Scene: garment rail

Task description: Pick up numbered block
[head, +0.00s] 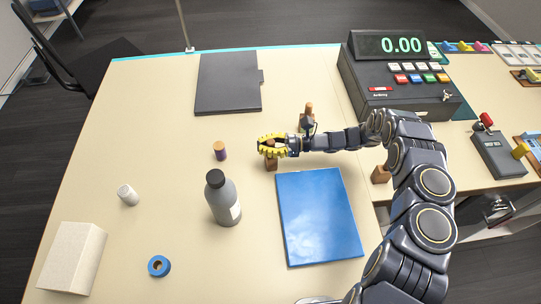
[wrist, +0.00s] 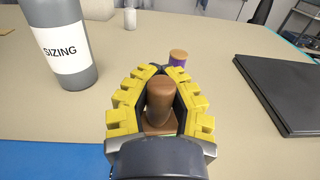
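My gripper (head: 272,145) has yellow, ribbed fingers and is low over the middle of the table. Between its fingers is a brown wooden piece with a rounded upright handle (wrist: 160,98). Its blocky base (head: 271,164) shows just below the fingers in the head view. The fingers curve closely around the handle in the wrist view; I cannot tell whether they press on it. No number can be read on the piece. A similar brown piece with a handle (head: 308,110) stands behind the gripper, and another brown block (head: 380,174) is to the right, under my arm.
A grey bottle (head: 223,200) and a purple cylinder with a tan top (head: 220,151) stand left of the gripper. A blue folder (head: 319,215) lies in front, a dark flat case (head: 228,83) behind. A cash register (head: 400,80) is at back right.

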